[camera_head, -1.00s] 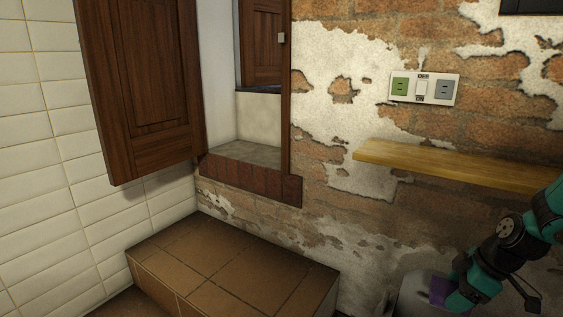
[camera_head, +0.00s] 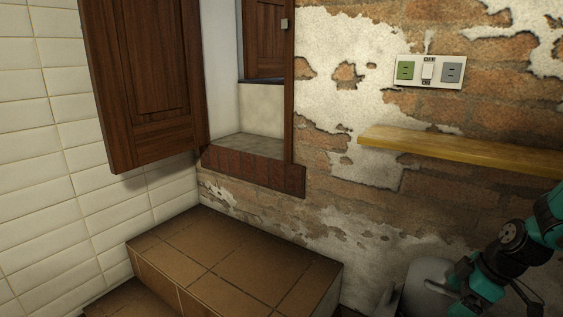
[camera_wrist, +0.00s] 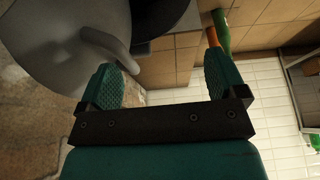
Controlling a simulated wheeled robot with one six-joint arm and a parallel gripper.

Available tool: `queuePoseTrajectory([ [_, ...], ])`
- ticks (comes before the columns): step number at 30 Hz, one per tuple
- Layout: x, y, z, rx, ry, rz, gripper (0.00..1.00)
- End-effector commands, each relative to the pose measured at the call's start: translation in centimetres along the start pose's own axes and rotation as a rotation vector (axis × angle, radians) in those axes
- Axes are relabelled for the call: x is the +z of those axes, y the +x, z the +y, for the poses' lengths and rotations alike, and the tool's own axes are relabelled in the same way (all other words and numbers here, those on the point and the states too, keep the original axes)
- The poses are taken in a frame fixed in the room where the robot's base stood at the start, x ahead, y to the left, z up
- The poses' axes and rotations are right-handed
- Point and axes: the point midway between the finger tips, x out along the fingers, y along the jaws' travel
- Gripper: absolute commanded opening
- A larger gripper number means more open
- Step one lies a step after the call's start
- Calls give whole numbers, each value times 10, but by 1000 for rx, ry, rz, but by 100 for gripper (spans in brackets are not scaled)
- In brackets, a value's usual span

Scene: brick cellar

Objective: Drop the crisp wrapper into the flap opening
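My gripper (camera_wrist: 163,82) is open in the wrist view, with a wide, empty gap between its two green fingers. In the head view my gripper end (camera_head: 466,278) is at the lower right, in front of a grey rounded bin-like body (camera_head: 427,272). The grey body also fills the upper left of the wrist view (camera_wrist: 60,40), beside the left finger, with a curved grey part reaching toward the fingers. I see no crisp wrapper in either view now. The flap opening cannot be made out clearly.
A wooden shelf (camera_head: 465,150) juts from the brick wall above my arm. A tiled step (camera_head: 235,262) lies to the left of the bin. A dark wooden door (camera_head: 145,85) hangs open. A green bottle-like thing (camera_wrist: 221,32) shows past the right finger.

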Motion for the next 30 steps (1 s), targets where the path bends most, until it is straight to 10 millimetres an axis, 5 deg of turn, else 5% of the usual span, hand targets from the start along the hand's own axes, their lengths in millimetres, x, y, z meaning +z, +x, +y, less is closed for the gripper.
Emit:
queuePoseTrajectory([
  [11, 0, -22, 1, 3, 1, 0, 90],
  [24, 0, -131, 1, 5, 2, -1, 90],
  [30, 0, -163, 0, 3, 1, 0, 90],
])
